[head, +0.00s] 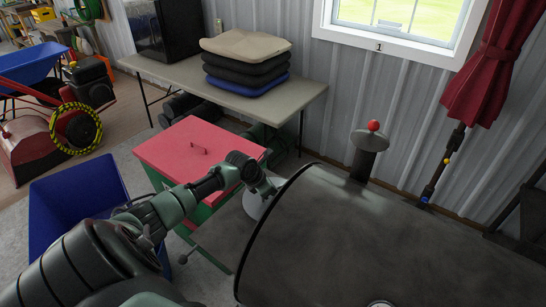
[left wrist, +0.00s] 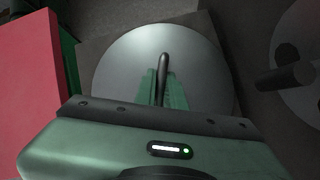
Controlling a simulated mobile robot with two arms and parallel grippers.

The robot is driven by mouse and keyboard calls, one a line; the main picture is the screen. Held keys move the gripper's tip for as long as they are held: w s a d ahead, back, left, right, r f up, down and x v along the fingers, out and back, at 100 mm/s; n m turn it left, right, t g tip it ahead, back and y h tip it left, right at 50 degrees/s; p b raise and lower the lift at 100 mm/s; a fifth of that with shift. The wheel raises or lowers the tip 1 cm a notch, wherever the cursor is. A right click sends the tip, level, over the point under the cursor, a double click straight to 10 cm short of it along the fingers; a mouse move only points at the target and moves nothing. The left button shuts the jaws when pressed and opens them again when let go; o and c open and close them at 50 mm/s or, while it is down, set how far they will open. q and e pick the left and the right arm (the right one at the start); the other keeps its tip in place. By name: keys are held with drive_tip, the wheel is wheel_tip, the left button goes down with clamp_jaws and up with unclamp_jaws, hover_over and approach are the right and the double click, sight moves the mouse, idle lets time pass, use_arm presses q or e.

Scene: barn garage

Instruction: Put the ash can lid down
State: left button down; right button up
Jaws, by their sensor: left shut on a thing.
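The ash can lid (left wrist: 115,75) is a round, smooth grey disc with a dark bar handle (left wrist: 164,65). My left gripper (left wrist: 160,85) is shut on that handle. In the head view the left gripper (head: 268,187) is beside the left end of the big dark barrel, and part of the grey lid (head: 256,206) shows below it. A dark grey flat surface (head: 222,238) lies under the lid; I cannot tell whether they touch. The ash can cannot be made out. My right gripper is not in view.
The dark barrel (head: 390,235) with a chimney (head: 368,155) fills the right. A red-topped green chest (head: 190,150) stands close on the left. A blue bin (head: 75,210) is farther left. A table (head: 300,95) with stacked cushions (head: 245,62) stands behind.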

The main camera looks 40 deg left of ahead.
use_arm(q)
drive_tip(key=c, duration=1.5)
unclamp_jaws()
drive_tip(key=shift+f, duration=0.1)
drive_tip(key=v, duration=1.2)
